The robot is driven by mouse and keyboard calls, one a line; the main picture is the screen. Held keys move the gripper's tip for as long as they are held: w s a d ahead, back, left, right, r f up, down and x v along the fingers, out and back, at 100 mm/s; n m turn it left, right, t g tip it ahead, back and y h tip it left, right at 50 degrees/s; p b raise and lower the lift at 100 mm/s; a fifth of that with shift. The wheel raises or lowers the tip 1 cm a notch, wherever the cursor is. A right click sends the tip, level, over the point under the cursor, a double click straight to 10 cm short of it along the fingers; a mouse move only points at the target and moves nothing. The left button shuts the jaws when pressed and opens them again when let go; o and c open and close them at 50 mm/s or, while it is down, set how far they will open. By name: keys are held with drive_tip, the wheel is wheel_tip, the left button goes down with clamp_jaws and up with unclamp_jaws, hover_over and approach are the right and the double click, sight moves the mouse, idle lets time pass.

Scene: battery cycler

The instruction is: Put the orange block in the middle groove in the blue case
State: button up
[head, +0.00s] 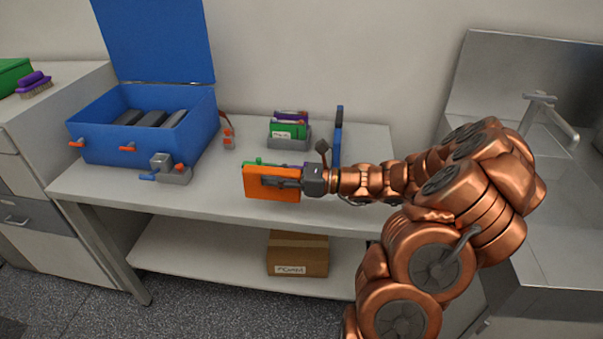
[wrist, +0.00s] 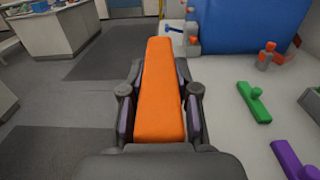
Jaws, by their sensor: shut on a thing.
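The orange block (head: 262,184) is held in my gripper (head: 284,181) at the front edge of the table. In the wrist view the orange block (wrist: 160,90) is upright between the two fingers of my gripper (wrist: 161,105), which are shut on it. The blue case (head: 120,155) stands open on the table to the left, with its lid (head: 155,40) raised at the back. Several dark grey pieces (head: 150,118) show inside the case; the grooves cannot be made out. In the wrist view a blue wall of the case (wrist: 240,25) shows at the top.
A grey device (head: 172,168) with a red part stands before the case. A grey holder (head: 290,138) with green and purple items stands behind my gripper. A blue upright panel (head: 338,135) stands right of it. Green (wrist: 254,102) and purple (wrist: 292,160) pieces lie on the table.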

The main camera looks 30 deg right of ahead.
drive_tip(key=s+d+b, duration=0.2)
drive_tip(key=s, duration=0.3)
drive_tip(key=shift+w+d+f+p, duration=0.35)
drive_tip(key=shift+w+d+f, duration=0.6)
drive_tip(key=shift+w+d, duration=0.95)
drive_tip(key=shift+w+d+f+p, duration=0.35)
drive_tip(key=shift+w+d+f, duration=0.8)
drive_tip(key=shift+w, duration=1.15)
drive_tip(key=shift+w+d+f+p, duration=0.35)
drive_tip(key=shift+w+d+f, duration=0.4)
drive_tip(key=shift+w+d, duration=1.25)
drive_tip(key=shift+w+a+f, duration=0.1)
drive_tip(key=shift+a, duration=0.05)
drive_tip(key=o, duration=0.8)
